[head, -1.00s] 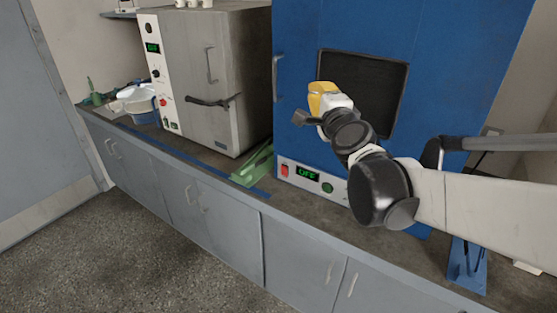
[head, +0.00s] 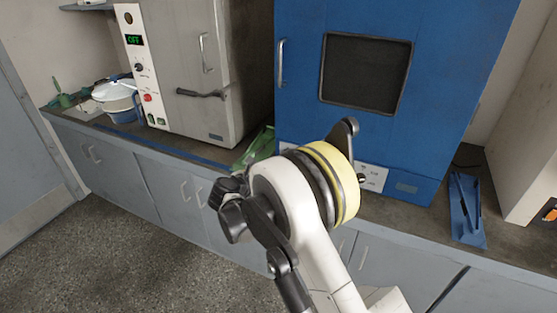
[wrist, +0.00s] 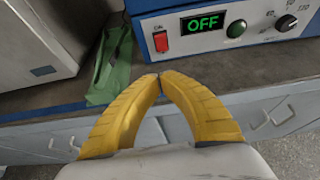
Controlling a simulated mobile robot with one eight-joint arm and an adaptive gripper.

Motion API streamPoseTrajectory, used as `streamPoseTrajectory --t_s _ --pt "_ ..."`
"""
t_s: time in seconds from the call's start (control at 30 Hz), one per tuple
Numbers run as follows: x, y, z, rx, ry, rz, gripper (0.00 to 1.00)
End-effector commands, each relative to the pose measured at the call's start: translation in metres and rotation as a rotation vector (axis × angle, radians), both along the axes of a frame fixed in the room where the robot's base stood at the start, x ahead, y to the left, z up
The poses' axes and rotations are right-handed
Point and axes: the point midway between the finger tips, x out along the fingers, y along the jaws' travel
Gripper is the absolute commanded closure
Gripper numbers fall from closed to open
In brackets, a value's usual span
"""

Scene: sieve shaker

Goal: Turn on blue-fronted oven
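The blue-fronted oven (head: 450,60) stands on the counter with its door closed and a dark window in it. Its control strip is partly hidden by my arm in the head view. In the wrist view, the strip (wrist: 262,20) carries a red switch (wrist: 161,41) marked ON, a green display (wrist: 203,22) reading OFF, a green button (wrist: 236,29) and a black dial (wrist: 286,23). My gripper (wrist: 159,80) is shut and empty, its yellow fingertips meeting in front of and below the red switch, apart from it. The head view does not show the fingers clearly.
A grey oven (head: 180,70) with its own OFF display stands to the left. A green object (wrist: 112,70) lies on the counter between the ovens. A blue stand (head: 466,210) is at the right. A white-and-blue pot (head: 118,100) sits far left. The floor before the cabinets is clear.

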Motion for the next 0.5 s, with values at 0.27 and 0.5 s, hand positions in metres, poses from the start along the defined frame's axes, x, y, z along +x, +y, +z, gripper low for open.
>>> streamPoseTrajectory --t_s 0.27,0.5 --pt "0.000 0.000 -0.001 0.003 0.002 -0.002 1.00" --pt "0.013 -0.005 -0.008 0.002 0.001 -0.004 1.00"
